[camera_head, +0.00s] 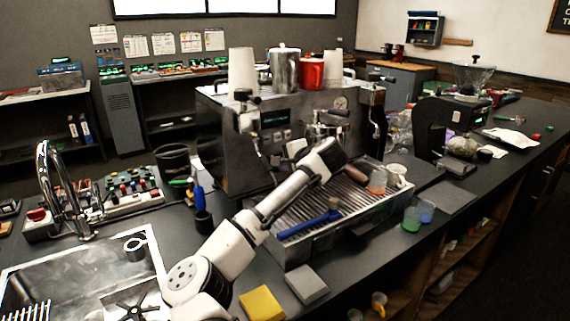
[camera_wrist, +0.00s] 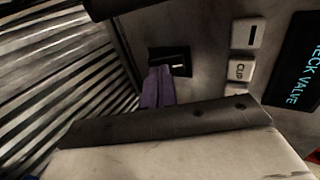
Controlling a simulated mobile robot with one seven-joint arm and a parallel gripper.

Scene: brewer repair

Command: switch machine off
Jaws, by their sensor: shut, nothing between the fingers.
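The brewing machine (camera_head: 232,150) is a steel box in the middle of the counter. Its front panel shows close up in the wrist view, with a lit display (camera_wrist: 302,75) reading "ECK VALVE", its start cut off. Pale buttons (camera_wrist: 242,70) stand beside the display. A small black rocker switch (camera_wrist: 170,60) sits in a dark recess. My gripper (camera_wrist: 158,88) is shut and empty, its purple-grey fingertips together right at the lower edge of that switch. I cannot tell whether they touch it. In the head view my arm reaches across the drip tray to the panel, and the fingertips are unclear.
The slatted drip tray (camera_head: 345,215) lies below my arm, with a blue-handled tool (camera_head: 310,224) and cups on it. Cups and a steel pitcher (camera_head: 285,68) stand on the machine. A grinder (camera_head: 450,125) stands right, a sink (camera_head: 80,275) left. A yellow sponge (camera_head: 262,303) lies in front.

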